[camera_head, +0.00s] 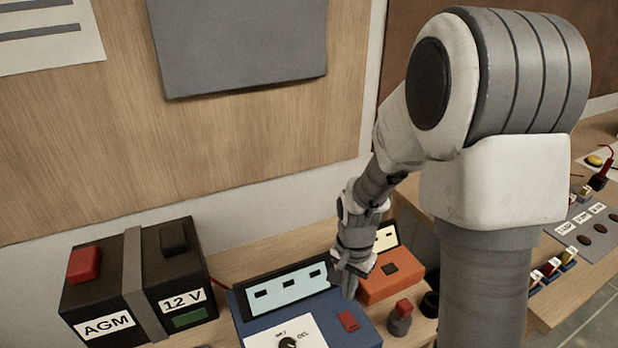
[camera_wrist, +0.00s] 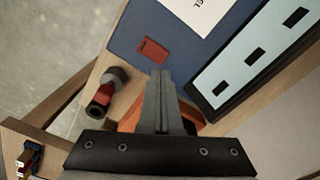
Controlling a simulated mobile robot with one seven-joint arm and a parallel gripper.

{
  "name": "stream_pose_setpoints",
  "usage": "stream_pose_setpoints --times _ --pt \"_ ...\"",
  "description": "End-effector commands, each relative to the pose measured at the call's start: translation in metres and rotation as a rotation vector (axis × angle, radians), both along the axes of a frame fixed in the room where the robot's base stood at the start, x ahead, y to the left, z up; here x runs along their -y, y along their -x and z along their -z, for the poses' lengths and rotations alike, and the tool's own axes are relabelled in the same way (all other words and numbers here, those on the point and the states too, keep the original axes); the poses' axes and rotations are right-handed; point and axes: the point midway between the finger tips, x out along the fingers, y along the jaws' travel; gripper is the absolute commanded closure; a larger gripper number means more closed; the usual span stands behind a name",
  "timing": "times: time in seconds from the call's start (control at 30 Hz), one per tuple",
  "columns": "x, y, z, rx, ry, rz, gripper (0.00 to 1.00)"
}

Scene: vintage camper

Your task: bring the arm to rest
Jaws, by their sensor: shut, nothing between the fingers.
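My gripper (camera_head: 347,281) is shut and empty. In the head view it hangs at the end of my bent arm, over the gap between a blue device and an orange device. In the wrist view its closed fingers (camera_wrist: 159,80) point toward the red button on the blue device. The height of the fingertips above the button is hard to tell. The blue device (camera_head: 245,321) has a light panel with dark slots, a white label with a knob, and a red button (camera_head: 348,321); its blue face also shows in the wrist view (camera_wrist: 139,24).
A black AGM 12 V battery (camera_head: 95,292) stands at the left. The orange device (camera_head: 403,287) and a grey knob with a red top (camera_head: 400,318) are close to my gripper. A panel with small switches (camera_head: 590,232) lies at the right. The wooden wall (camera_head: 230,150) rises behind.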

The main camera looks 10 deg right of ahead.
Motion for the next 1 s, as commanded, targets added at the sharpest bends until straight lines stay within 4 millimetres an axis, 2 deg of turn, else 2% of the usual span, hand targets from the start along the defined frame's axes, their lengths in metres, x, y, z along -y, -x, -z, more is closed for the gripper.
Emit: stream_pose_setpoints --times 0.17,0.37,0.5,0.7,1.0 --pt "0.000 0.001 -0.021 0.032 0.003 -0.040 1.00" --pt "0.001 0.014 -0.081 0.125 0.018 -0.170 1.00" --pt "0.001 0.030 -0.120 0.192 0.037 -0.272 1.00" --pt "0.001 0.060 -0.168 0.285 0.072 -0.416 1.00" --pt "0.001 0.112 -0.218 0.415 0.141 -0.619 1.00"
